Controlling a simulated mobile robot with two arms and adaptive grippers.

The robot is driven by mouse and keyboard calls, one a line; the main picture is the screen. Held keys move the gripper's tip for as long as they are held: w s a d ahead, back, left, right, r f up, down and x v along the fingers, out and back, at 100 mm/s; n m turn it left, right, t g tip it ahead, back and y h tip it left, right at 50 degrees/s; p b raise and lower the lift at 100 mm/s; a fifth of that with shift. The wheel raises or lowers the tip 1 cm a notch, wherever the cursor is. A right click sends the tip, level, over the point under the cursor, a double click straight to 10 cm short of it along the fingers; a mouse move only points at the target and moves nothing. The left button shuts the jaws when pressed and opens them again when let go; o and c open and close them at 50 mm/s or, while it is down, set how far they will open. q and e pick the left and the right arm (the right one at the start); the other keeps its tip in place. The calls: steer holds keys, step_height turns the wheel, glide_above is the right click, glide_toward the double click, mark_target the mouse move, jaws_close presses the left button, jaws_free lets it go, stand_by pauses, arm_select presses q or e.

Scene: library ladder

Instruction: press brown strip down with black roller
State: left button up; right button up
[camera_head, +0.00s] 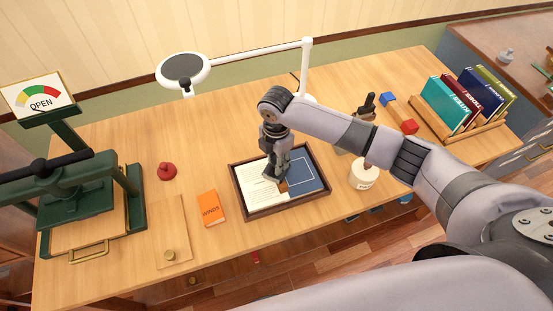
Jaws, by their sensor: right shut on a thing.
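A dark-framed tray (238,196) holds a white printed page (263,199) on its left and a dark blue panel (308,172) on its right. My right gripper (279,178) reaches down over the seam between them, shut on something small. A small orange-brown piece (283,187) shows at its fingertips; I cannot tell whether it is the brown strip or part of a tool. The gripper hides most of the seam, and no roller can be made out clearly there. A dark upright tool (368,103) stands behind my right arm. My left gripper is out of view.
A green press (75,203) with an OPEN gauge (40,98) stands left. An orange book (211,208), red knob (167,171) and white jar (363,174) flank the tray. A white lamp (184,69) overhangs the back. Books (444,103) stand in a rack at right.

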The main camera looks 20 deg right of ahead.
steer(key=shift+s+f, duration=0.1)
stand_by(1.4)
step_height(320, 180, up, 7)
steer(key=p, duration=0.8)
